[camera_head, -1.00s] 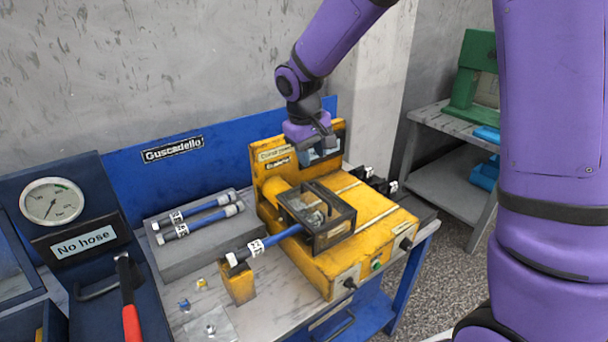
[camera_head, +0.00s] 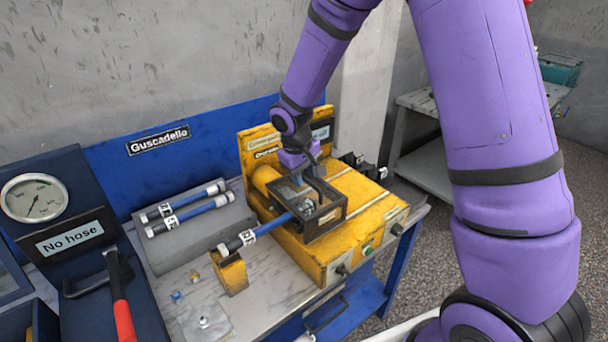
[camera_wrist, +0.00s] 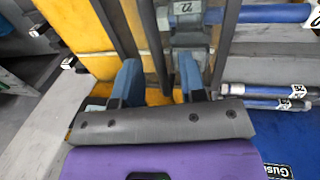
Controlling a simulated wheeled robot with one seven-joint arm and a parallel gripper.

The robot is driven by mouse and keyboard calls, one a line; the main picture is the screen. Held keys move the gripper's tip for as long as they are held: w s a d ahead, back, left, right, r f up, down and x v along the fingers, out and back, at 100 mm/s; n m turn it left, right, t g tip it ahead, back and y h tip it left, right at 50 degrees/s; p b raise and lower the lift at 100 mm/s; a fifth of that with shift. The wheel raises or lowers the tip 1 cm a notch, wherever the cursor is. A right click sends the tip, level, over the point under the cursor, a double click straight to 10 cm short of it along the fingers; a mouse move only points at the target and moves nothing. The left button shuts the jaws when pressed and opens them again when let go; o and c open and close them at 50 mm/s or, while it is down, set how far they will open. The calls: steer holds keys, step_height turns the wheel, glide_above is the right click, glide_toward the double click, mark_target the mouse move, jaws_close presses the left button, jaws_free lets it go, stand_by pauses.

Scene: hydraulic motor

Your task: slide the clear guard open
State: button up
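The clear guard (camera_head: 328,220) is a dark-framed box with a see-through top on the yellow machine (camera_head: 365,222). It sits over the end of a blue hose (camera_head: 270,226), and a metal fitting shows inside it. My gripper (camera_head: 302,180) is low over the guard's back part. In the wrist view my gripper (camera_wrist: 160,78) has its two blue fingers apart. A dark bar of the guard frame (camera_wrist: 154,40) runs between them, with yellow showing beside it. I cannot tell whether a finger touches the bar.
Two more blue hoses (camera_head: 187,208) lie on a grey block left of the machine. A yellow stand (camera_head: 232,274) props the hose's outer end. A pressure gauge (camera_head: 35,198) and a red-handled tool (camera_head: 122,318) are at left. A yellow back plate rises behind the guard.

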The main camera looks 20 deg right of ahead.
steer(key=shift+f, duration=0.1)
jaws_close()
steer(key=w+d, duration=0.2)
steer(key=d, duration=0.5)
steer(key=w+d, duration=0.3)
steer(key=d, duration=0.5)
steer(key=shift+d, duration=0.15)
jaws_free()
step_height(320, 180, up, 11)
steer(key=a, duration=0.2)
steer(key=shift+s+f, duration=0.2)
steer(key=shift+s, duration=0.15)
steer(key=shift+r, duration=0.1)
